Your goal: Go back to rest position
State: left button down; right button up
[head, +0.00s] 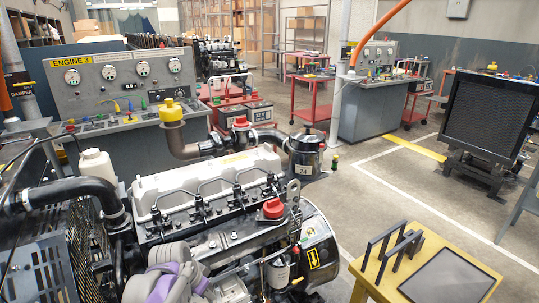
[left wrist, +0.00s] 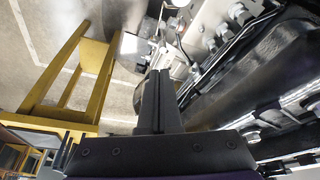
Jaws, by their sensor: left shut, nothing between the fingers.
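My left gripper (left wrist: 158,76) shows in the left wrist view with its two dark fingers pressed together and nothing between them. It hangs beside the engine (left wrist: 270,75), whose metal parts fill the right of that view. I cannot tell whether the fingertips touch anything. In the head view the engine (head: 210,185) stands at the front left, and part of my grey and purple left arm (head: 172,278) shows at the bottom edge in front of it. The fingers are hard to make out there. My right gripper is not in view.
A yellow table (head: 440,248) with a dark rack (head: 393,246) and a black pad (head: 447,277) stands at the front right. A grey control panel (head: 120,85) is behind the engine. A black radiator (head: 487,112) stands at right. The marked floor (head: 385,185) between is clear.

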pick_arm(q)
jog(key=s+d+n+t+y, duration=0.1)
jog(key=s+n, duration=0.4)
jog(key=s, duration=1.6)
jog(key=shift+s+d+f+n+t+y+p, duration=0.15)
jog(key=shift+s+f+n+t+y+p, duration=0.15)
jog(key=shift+f+n+t+y, duration=0.15)
